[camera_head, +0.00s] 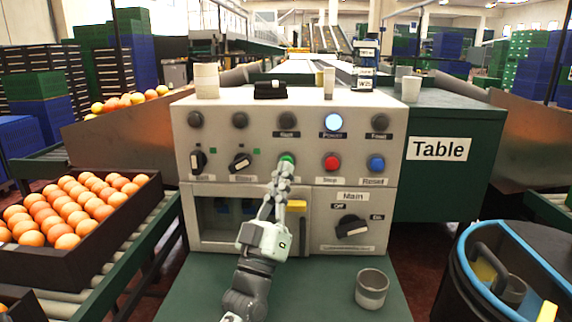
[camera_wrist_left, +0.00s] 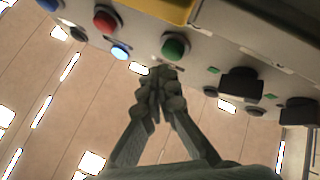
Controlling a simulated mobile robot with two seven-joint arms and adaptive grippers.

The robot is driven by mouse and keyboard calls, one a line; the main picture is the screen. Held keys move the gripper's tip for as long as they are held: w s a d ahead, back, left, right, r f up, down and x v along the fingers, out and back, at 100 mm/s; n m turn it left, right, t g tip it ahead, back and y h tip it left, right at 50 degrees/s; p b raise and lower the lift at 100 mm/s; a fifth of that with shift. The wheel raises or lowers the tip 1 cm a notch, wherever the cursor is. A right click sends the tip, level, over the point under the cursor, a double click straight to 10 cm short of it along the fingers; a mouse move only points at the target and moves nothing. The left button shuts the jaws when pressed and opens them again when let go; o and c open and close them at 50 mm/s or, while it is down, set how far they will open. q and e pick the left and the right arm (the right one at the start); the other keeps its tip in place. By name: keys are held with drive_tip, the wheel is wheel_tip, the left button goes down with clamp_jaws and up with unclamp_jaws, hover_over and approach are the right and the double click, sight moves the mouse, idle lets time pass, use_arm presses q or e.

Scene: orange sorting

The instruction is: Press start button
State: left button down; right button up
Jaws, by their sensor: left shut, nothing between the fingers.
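The green start button (camera_head: 287,158) is on the grey control panel (camera_head: 260,138), left of the red stop button (camera_head: 331,162) and the blue reset button (camera_head: 376,163). My left gripper (camera_head: 284,168) is shut and empty, its fingertips right in front of the green button and partly covering it. In the left wrist view the green button (camera_wrist_left: 174,46) shows whole, just beyond the fingertips (camera_wrist_left: 160,76). I cannot tell whether they touch. The power lamp (camera_head: 333,122) glows pale blue; the lamp (camera_head: 287,120) above the green button is dark. My right gripper is not in view.
Two black knobs (camera_head: 240,163) sit left of the button. A main switch (camera_head: 351,227) is below right. A grey cup (camera_head: 371,288) stands on the green surface in front. A crate of oranges (camera_head: 150,190) is at left, a blue-rimmed bin (camera_head: 463,262) at right.

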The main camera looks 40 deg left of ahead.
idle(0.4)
use_arm(q)
drive_tip(key=shift+w+a, duration=0.25)
drive_tip(key=shift+w, duration=0.15)
drive_tip(key=shift+w+a, duration=0.3)
drive_tip(key=shift+w, duration=0.15)
idle(0.8)
drive_tip(key=shift+s+d+p, duration=0.4)
drive_tip(key=shift+s+d, duration=0.15)
drive_tip(key=shift+s, duration=0.3)
drive_tip(key=shift+s+d+p, duration=0.2)
drive_tip(key=shift+s+d, duration=0.25)
drive_tip(key=shift+s, duration=0.25)
drive_tip(key=shift+s+d+p, duration=0.2)
drive_tip(key=shift+s+d, duration=0.2)
drive_tip(key=shift+s, duration=0.35)
drive_tip(key=shift+s+d+p, duration=0.2)
drive_tip(key=shift+s+d, duration=0.25)
drive_tip(key=shift+s, duration=0.25)
